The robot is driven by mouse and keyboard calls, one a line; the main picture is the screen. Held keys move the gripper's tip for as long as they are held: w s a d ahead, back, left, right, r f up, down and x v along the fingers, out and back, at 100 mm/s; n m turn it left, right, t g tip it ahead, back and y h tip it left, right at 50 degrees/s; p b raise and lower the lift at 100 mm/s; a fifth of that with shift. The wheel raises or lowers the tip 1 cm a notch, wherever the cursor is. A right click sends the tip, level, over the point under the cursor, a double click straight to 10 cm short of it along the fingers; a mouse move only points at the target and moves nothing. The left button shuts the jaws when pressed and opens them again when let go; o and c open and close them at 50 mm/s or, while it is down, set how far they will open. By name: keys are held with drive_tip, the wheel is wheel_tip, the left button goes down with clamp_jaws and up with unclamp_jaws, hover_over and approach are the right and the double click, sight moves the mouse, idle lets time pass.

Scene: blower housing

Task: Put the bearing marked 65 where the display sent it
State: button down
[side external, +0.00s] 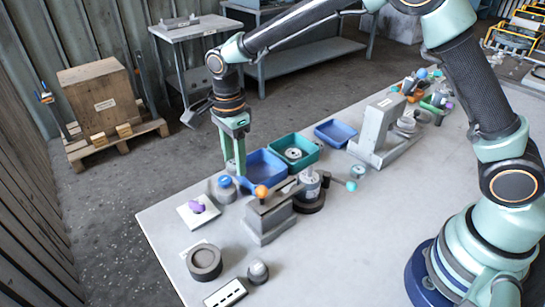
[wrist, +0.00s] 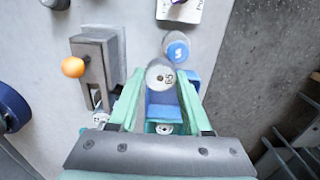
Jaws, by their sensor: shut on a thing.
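My gripper (side external: 238,172) points down at the left side of a blue tray (side external: 266,167). In the wrist view my gripper (wrist: 162,80) is shut on the bearing marked 65 (wrist: 160,78), a pale round piece with its marked face toward the camera. Blue tray surface shows behind it between the fingers. In the side view the bearing cannot be made out clearly. A green tray (side external: 308,156) with a round metal part (side external: 293,153) in it stands to the right, and a smaller blue tray (side external: 335,132) beyond that. I cannot read any display.
A grey fixture with an orange ball (side external: 262,191) stands in front of the blue tray. A blue-topped cylinder (side external: 225,186) and a white card (side external: 198,212) are at left. A dark ring (side external: 204,262) lies nearer the front. A taller grey stand (side external: 375,132) is at right.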

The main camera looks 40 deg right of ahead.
drive_tip(key=w+d, duration=0.3)
drive_tip(key=d, duration=0.7)
drive_tip(key=shift+w+d+f, duration=0.1)
drive_tip(key=shift+d+f, duration=0.05)
drive_tip(key=shift+f, duration=1.2)
drive_tip(key=shift+d+f, duration=0.15)
drive_tip(key=shift+f, duration=1.2)
drive_tip(key=shift+c, duration=1.4)
unclamp_jaws()
drive_tip(key=shift+r, duration=0.1)
wheel_tip(320, 180, up, 12)
